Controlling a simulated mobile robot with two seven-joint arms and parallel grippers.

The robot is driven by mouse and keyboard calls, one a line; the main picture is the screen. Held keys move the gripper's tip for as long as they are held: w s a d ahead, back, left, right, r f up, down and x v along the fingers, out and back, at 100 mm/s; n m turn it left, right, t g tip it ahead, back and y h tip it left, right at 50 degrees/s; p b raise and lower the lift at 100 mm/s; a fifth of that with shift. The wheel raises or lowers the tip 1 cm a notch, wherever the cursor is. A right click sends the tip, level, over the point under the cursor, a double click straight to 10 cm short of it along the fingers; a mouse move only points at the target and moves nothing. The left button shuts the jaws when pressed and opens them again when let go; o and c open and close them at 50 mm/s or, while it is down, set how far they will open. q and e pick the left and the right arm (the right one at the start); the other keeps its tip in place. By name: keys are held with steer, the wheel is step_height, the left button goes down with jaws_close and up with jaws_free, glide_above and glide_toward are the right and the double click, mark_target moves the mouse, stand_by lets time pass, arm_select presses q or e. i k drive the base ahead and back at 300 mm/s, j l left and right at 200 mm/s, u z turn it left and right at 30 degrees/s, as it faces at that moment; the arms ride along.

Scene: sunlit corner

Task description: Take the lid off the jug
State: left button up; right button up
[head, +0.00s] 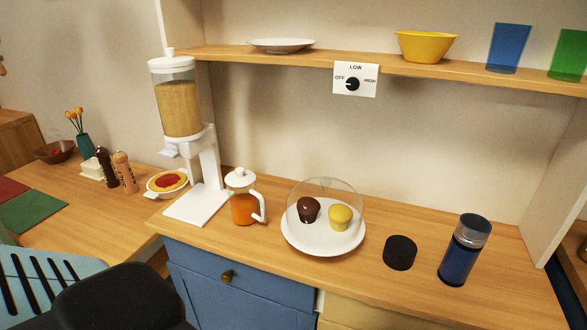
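The jug (244,209) stands upright on the wooden counter in the head view, just right of the cereal dispenser. It holds orange liquid and has a white handle on its right side. Its white lid (240,180) with a small knob on top sits on the jug's mouth. Neither of my grippers shows in the head view, so I cannot see whether they are open or shut.
The dispenser (206,170) stands close on the jug's left. A domed white plate (324,242) with two muffins is on its right. A black cylinder (400,252) and blue flask (466,250) stand further right. A shelf (350,56) runs above. Counter in front of the jug is clear.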

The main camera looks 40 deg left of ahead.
mark_target(240, 177)
steer(key=u, duration=1.55)
